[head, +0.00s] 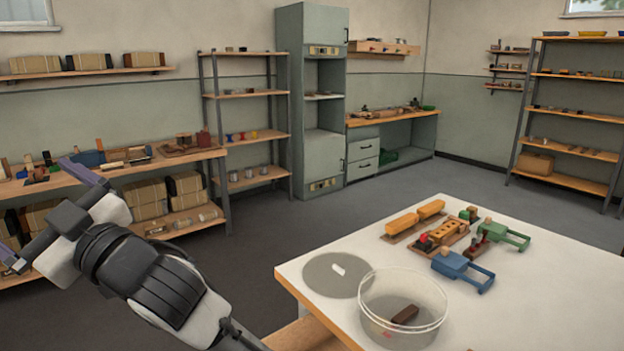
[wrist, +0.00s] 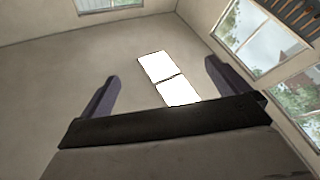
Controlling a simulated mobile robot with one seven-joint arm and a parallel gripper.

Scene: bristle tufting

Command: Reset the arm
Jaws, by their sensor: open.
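My gripper (head: 45,215) is at the left of the head view, raised in front of the long workbench and well to the left of the white table. Its two purple-grey fingers are spread wide with nothing between them. In the wrist view my gripper (wrist: 163,90) is also open and empty. That view looks up at the ceiling, with two bright ceiling panels (wrist: 169,79) beyond the fingers. My arm reaches up from the bottom of the head view toward the left.
The white table (head: 560,290) holds a clear round bin (head: 375,331) with a dark brown block (head: 406,315) inside, a grey disc (head: 322,275), a blue fixture (head: 461,268), a green fixture (head: 503,235) and yellow blocks (head: 402,224). The workbench (head: 110,172) behind my gripper carries several small items. Grey floor (head: 270,235) lies open between.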

